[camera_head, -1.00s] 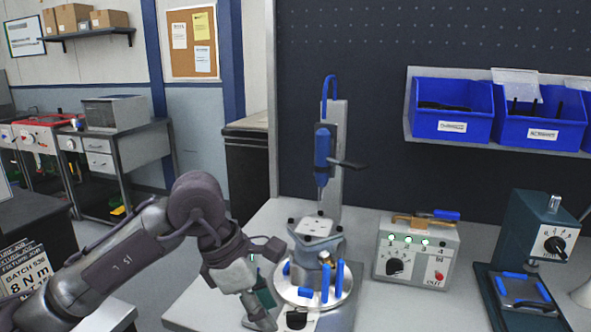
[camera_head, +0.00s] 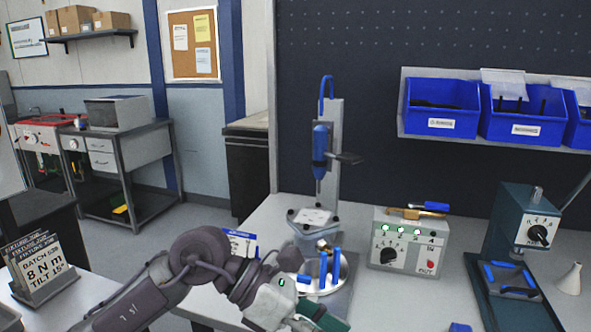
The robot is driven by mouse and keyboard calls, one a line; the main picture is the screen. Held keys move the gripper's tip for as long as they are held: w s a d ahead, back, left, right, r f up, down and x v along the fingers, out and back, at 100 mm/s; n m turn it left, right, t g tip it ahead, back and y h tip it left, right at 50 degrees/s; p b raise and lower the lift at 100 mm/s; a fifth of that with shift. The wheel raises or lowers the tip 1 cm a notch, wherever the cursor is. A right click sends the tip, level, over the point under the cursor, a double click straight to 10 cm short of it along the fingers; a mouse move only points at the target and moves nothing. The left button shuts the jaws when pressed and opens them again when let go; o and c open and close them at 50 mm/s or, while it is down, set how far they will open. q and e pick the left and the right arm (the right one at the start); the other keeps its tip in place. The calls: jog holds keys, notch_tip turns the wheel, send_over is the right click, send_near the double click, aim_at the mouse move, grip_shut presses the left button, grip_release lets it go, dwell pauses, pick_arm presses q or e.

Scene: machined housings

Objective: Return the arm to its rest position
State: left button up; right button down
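My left arm comes in from the lower left in the head view. Its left gripper (camera_head: 308,295) is low in front of the round fixture, with its fingers spread apart. The lower finger is partly cut off by the bottom edge. I see no housing clearly held between the fingers; a dark green part (camera_head: 336,323) shows beside them, and I cannot tell what it belongs to. The round fixture (camera_head: 338,285) with blue posts stands on the bench behind the gripper and is partly hidden by it. My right gripper is not in view.
A blue screwdriver (camera_head: 320,150) hangs on a stand above the fixture. A control box (camera_head: 408,243) with green lights stands to the right, then a dark green press (camera_head: 525,240). Blue bins (camera_head: 442,108) are on the wall. A sign (camera_head: 42,268) stands at left.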

pick_arm(q)
notch_tip(320, 180, up, 10)
jog(key=n+t+h, duration=0.3)
jog(key=n+h, duration=0.6)
jog(key=h, duration=0.3)
jog(key=w+a+n+t+y, duration=0.5)
jog(key=w+a+n+t, duration=0.15)
jog(key=n+t, duration=1.05)
jog(key=w+a+f+n+y, duration=0.1)
jog(key=a+f+n+y, duration=0.6)
jog(key=f+n+y, duration=0.25)
jog(key=w+a+f+n+y, duration=0.1)
jog(key=a+f+n+y, duration=0.7)
jog(key=f+n, duration=0.25)
jog(key=s+a+f+n+g, duration=0.2)
jog(key=s+f+g, duration=0.5)
jog(key=s+f, duration=0.4)
jog(key=s+a+f+n+g, duration=0.25)
jog(key=s+f+g, duration=0.45)
jog(key=s+f, duration=0.4)
notch_tip(320, 180, down, 22)
jog(key=s+g+p, duration=0.1)
jog(key=s+p, duration=0.1)
jog(key=s+a+f+g+y+p, duration=0.1)
jog(key=s+a+f, duration=0.1)
jog(key=s+f, duration=1.4)
jog(key=shift+s+a+g+p, duration=0.25)
jog(key=shift+s+g+p, duration=0.1)
jog(key=shift+s, duration=0.55)
